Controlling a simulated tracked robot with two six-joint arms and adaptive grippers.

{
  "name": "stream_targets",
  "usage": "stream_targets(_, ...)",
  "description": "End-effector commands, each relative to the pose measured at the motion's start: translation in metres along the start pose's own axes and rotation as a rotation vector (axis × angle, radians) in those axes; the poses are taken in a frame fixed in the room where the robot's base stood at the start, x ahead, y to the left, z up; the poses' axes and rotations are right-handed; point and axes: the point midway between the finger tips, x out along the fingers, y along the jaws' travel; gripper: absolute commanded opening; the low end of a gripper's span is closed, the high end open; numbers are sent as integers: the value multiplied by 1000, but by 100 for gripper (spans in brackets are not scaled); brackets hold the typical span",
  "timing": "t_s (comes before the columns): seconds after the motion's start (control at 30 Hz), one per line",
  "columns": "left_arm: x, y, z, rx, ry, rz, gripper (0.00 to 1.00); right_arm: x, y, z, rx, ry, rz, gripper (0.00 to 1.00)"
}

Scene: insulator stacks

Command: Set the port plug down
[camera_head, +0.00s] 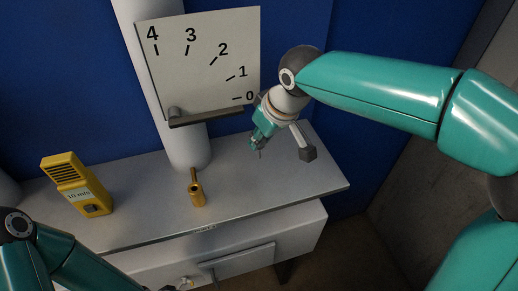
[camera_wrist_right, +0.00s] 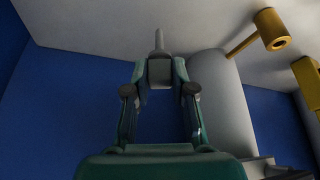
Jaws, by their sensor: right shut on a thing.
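My right gripper (camera_head: 258,143) is above the right part of the grey bench top, to the right of the white column. In the right wrist view the gripper (camera_wrist_right: 160,75) is shut on the port plug (camera_wrist_right: 159,70), a small grey block with a thin pale pin. The pin points away from the palm, towards the bench top. In the head view only a thin tip shows below the fingers; I cannot tell whether it touches the bench.
A brass piece with a handle (camera_head: 196,193) stands mid-bench and a yellow meter (camera_head: 77,186) stands at the left. A white dial board (camera_head: 200,65) hangs on the white column (camera_head: 186,148). The bench top (camera_head: 290,185) is clear on the right, up to its edge.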

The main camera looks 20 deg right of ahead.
Motion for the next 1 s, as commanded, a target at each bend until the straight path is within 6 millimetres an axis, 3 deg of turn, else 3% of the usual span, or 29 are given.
stream_targets(0.27,15,-6,0,0,1,0,40,18,0,8,1,2,0,0)
stream_targets(0.5,38,-14,0,0,1,0,40,46,1,19,1,1,0,0)
stream_targets(0.93,40,-14,-1,0,1,0,40,50,0,19,-2,1,-1,0)
stream_targets(0.97,38,-14,-1,0,1,0,40,49,0,18,-3,1,-2,29)
stream_targets(1.0,38,-14,-1,0,1,0,40,49,0,18,-3,1,-2,36)
